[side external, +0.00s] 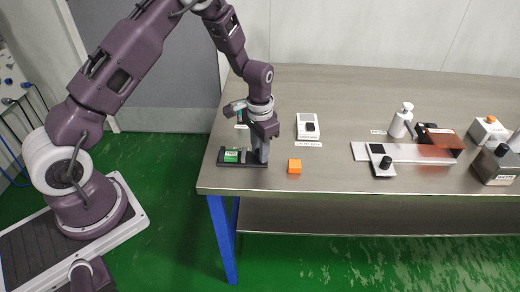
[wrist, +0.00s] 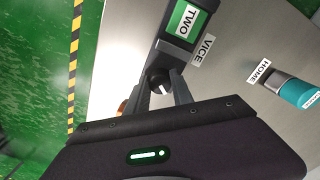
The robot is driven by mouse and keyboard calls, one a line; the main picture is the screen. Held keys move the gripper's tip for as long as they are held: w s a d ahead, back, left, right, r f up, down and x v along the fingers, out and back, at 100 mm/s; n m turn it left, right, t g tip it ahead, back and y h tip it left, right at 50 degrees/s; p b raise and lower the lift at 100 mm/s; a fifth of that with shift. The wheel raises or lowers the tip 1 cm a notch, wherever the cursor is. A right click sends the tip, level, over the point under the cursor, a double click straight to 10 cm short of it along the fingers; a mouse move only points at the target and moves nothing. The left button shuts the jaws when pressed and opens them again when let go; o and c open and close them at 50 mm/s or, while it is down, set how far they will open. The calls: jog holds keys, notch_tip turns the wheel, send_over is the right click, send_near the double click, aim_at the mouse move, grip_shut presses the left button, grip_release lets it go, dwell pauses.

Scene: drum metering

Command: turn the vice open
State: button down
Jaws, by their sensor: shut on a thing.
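The vice (side external: 228,157) is a low dark block with a green label, near the table's left front corner. In the wrist view its dark body (wrist: 174,46) carries a green plate reading "TWO" and a tag reading "VICE". A round dark knob (wrist: 158,80) with a pale mark sits at its near end. My gripper (side external: 262,157) points down at the vice's right end. In the wrist view its two fingers (wrist: 162,92) stand on either side of the knob and are shut on it. In the side view the fingers hide the knob.
A teal-topped cylinder (wrist: 296,90) is beside a "HOME" tag. A white switch box (side external: 308,126) lies behind. A metal rail (side external: 405,152), a white bottle (side external: 401,122) and boxes are further right.

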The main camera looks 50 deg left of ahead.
jog(key=n, duration=0.4)
jog(key=shift+n, duration=1.8)
